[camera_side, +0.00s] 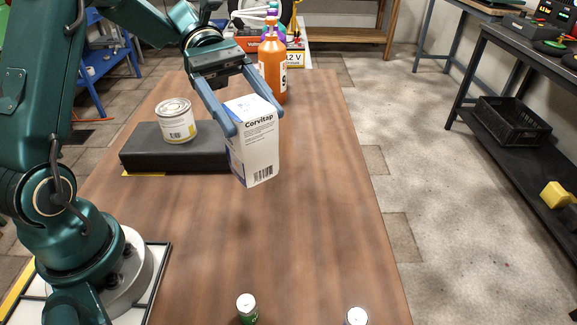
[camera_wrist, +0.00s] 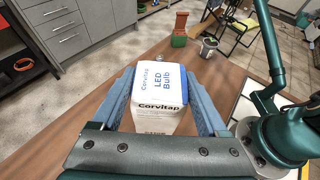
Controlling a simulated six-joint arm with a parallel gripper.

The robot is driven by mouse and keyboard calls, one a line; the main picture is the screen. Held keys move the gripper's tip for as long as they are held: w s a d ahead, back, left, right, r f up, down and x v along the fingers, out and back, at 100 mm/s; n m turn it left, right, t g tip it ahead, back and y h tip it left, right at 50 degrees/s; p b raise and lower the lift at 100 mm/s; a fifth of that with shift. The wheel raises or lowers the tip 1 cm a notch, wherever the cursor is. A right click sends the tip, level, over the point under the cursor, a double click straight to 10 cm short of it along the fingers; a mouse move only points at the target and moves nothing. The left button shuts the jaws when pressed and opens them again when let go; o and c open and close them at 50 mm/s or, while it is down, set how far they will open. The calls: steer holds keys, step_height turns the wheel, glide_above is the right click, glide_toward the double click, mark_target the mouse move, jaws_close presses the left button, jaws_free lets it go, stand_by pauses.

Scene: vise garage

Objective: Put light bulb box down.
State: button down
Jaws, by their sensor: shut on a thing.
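The light bulb box (camera_side: 254,150) is a white carton with blue parts and the name Corvitap. In the side view it is tilted, in front of the black block's right end. My gripper (camera_side: 254,122) is shut on it, one blue-grey finger on each side near its top. In the wrist view the box (camera_wrist: 160,83) sits between the two fingers (camera_wrist: 162,105), with "LED Bulb" readable on one face. The box appears to be held above the wooden table (camera_side: 310,220); its lower edge looks clear of the surface, but the exact gap is hard to judge.
A can (camera_side: 177,121) stands on the black block (camera_side: 140,152) left of the box. Two small capped containers (camera_side: 247,308) (camera_side: 357,316) are at the near edge. The table's middle and right are clear.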

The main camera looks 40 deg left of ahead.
steer(key=shift+w+a+r+n+t, duration=0.25)
steer(key=shift+w+a+n+t, duration=0.65)
steer(key=shift+a+t, duration=0.25)
steer(key=shift+w+d+f, duration=0.1)
steer(key=d+f, duration=1)
steer(key=d, duration=0.1)
steer(key=shift+w+f, duration=0.2)
steer(key=shift+f, duration=0.2)
jaws_free()
